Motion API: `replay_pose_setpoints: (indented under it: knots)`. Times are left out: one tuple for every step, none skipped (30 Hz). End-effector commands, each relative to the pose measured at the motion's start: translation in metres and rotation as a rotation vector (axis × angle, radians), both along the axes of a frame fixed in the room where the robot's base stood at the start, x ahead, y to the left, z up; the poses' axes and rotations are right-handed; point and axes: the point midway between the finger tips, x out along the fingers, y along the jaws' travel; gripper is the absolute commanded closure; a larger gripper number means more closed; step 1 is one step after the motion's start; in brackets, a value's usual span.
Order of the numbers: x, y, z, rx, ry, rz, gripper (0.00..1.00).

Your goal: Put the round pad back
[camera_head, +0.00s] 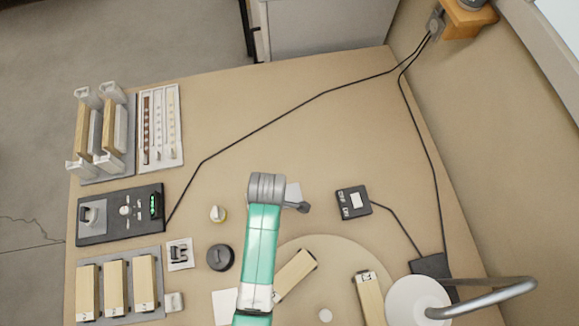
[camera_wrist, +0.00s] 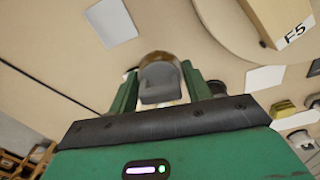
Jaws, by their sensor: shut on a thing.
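My gripper (camera_wrist: 162,90) is shut on a rounded piece with a grey grip and a brownish rim in the wrist view, apparently the round pad (camera_wrist: 160,72). The green fingers stand on either side of it. Its underside is hidden, and I cannot tell whether it touches the bench. In the head view my arm covers the fingers and the held piece. A dark round piece (camera_head: 220,257) and a small pale knob with a yellow base (camera_head: 218,213) stand left of my arm.
A grey rack with wooden blocks (camera_head: 115,285) and a dark control panel (camera_head: 120,215) lie at the left. A round board (camera_head: 335,255) carries blocks at the lower right. A black box (camera_head: 353,202) has a cable. The bench's upper middle is free except for cables.

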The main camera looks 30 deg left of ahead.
Motion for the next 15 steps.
replay_pose_setpoints:
  knots:
    - [-0.017,0.002,-0.024,-0.003,0.002,0.122,0.73]
    - [-0.025,0.002,-0.032,-0.005,0.0,0.195,0.73]
    - [-0.034,0.002,-0.041,-0.008,-0.004,0.281,0.73]
    - [-0.04,0.002,-0.046,-0.011,-0.005,0.338,0.73]
    - [-0.045,0.001,-0.051,-0.013,-0.005,0.386,0.73]
    - [-0.05,0.001,-0.056,-0.016,-0.008,0.44,0.73]
    - [-0.054,0.001,-0.059,-0.017,-0.009,0.473,0.73]
    - [-0.056,0.001,-0.06,-0.018,-0.01,0.5,0.73]
    - [-0.058,0.0,-0.062,-0.019,-0.011,0.525,0.73]
    - [-0.059,0.0,-0.062,-0.02,-0.011,0.537,0.73]
    - [-0.06,0.0,-0.063,-0.021,-0.011,0.545,0.73]
    - [-0.06,0.0,-0.063,-0.021,-0.011,0.551,0.73]
    - [-0.059,0.0,-0.063,-0.021,-0.011,0.552,0.73]
    - [-0.057,0.0,-0.063,-0.02,-0.012,0.551,0.73]
    - [-0.051,-0.001,-0.064,-0.021,-0.013,0.549,0.73]
